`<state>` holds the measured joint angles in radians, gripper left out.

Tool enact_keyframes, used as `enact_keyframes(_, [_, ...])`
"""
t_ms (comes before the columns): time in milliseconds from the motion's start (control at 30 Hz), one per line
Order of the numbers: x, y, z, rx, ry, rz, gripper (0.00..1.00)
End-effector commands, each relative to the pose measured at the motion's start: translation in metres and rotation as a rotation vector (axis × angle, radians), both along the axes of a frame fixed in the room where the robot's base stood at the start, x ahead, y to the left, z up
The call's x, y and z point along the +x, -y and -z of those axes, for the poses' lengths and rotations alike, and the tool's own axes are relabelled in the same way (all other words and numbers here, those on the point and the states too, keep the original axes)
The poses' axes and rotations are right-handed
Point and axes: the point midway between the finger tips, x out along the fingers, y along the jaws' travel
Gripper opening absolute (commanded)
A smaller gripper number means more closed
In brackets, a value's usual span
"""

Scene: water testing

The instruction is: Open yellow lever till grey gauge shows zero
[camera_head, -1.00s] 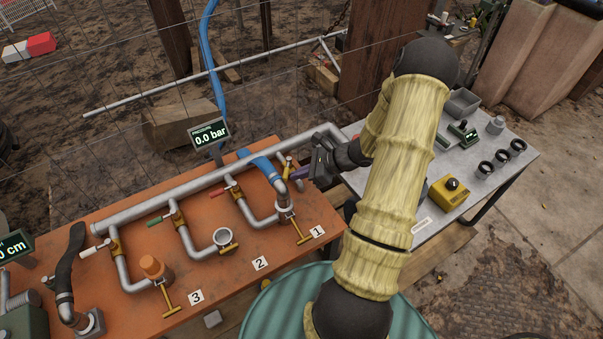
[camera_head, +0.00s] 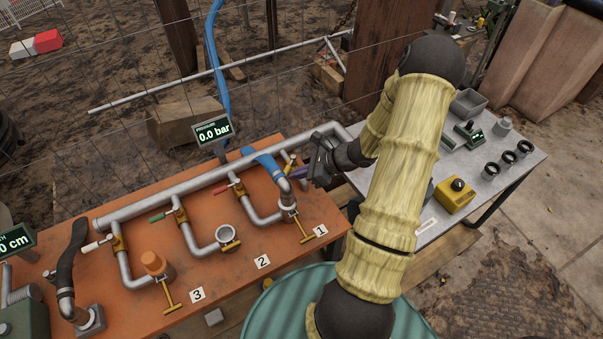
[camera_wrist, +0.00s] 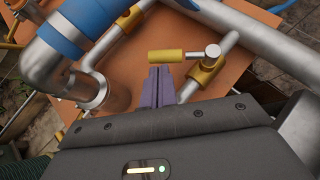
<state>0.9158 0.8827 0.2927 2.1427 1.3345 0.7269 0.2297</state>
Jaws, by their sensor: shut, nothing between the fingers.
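The yellow lever (camera_wrist: 180,56) lies across the wrist view, its round metal pivot at its right end on a brass valve. In the head view my arm and gripper partly crowd it. My gripper (camera_wrist: 158,72) is shut and empty, its purple fingertips right at the lever's near side; I cannot tell whether they touch. In the head view my gripper (camera_head: 302,173) is at the right end of the orange table, by pipe 1. The pressure gauge (camera_head: 213,130) behind the pipes reads 0.0 bar.
A red lever (camera_head: 235,183), a green lever (camera_head: 160,217) and a white lever (camera_head: 97,243) sit on other pipes of the orange table (camera_head: 240,285). A blue hose (camera_wrist: 85,20) bends close to my gripper. A display at the left edge (camera_head: 16,241) is cut off, ending in "0 cm".

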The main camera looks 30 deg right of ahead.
Motion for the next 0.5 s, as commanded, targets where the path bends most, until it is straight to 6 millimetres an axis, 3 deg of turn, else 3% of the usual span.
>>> enact_keyframes(500, [0.013,-0.027,0.001,-0.001,0.001,-0.003,0.00])
